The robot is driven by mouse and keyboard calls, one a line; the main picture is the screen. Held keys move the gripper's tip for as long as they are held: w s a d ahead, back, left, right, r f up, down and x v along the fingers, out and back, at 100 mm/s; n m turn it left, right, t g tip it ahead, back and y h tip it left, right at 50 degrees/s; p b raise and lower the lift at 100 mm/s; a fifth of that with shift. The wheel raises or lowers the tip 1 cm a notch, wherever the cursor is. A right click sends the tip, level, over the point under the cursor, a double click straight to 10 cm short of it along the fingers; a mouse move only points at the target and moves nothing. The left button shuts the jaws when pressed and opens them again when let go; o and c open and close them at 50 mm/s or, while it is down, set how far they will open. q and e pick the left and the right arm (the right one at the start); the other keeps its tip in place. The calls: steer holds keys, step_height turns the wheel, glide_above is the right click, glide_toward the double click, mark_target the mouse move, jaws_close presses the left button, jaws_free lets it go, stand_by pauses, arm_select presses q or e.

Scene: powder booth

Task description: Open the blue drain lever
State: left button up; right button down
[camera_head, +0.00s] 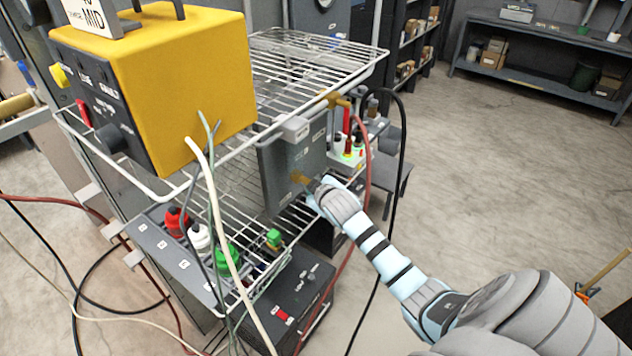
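My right arm comes in from the lower right and reaches to a grey box (280,170) on the wire rack. My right gripper (314,187) is at the box's right side, close to a brass fitting (299,178) on its face. Its fingers are small and mostly hidden by the wrist, so I cannot tell whether they are open or shut, or touching the fitting. I cannot make out a blue lever; the light blue patches near the gripper look like parts of my arm. My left gripper is not in view.
A yellow box (190,80) stands on the wire rack (330,62). A brass fitting (336,100) and a white block with red and green parts (350,150) are behind the grey box. Red and black hoses hang near my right arm.

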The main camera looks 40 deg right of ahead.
steer(key=shift+s+a+f+m+g+y, duration=0.1)
steer(key=shift+a+m+g+y, duration=0.35)
steer(key=shift+y, duration=0.4)
steer(key=shift+s+a+f+m+g+y, duration=0.15)
steer(key=shift+a+m+g+y, duration=0.15)
steer(key=shift+m+y, duration=0.45)
steer(key=shift+s+a+f+m+g+y, duration=0.1)
steer(key=shift+a+m+g+y, duration=0.25)
steer(key=shift+y, duration=0.65)
steer(key=c, duration=1.7)
jaws_free()
steer(key=shift+o, duration=0.2)
steer(key=a+v, duration=0.1)
steer(key=v, duration=1)
steer(key=shift+s+d+r, duration=0.25)
steer(key=shift+d+r, duration=0.15)
steer(key=shift+d, duration=0.1)
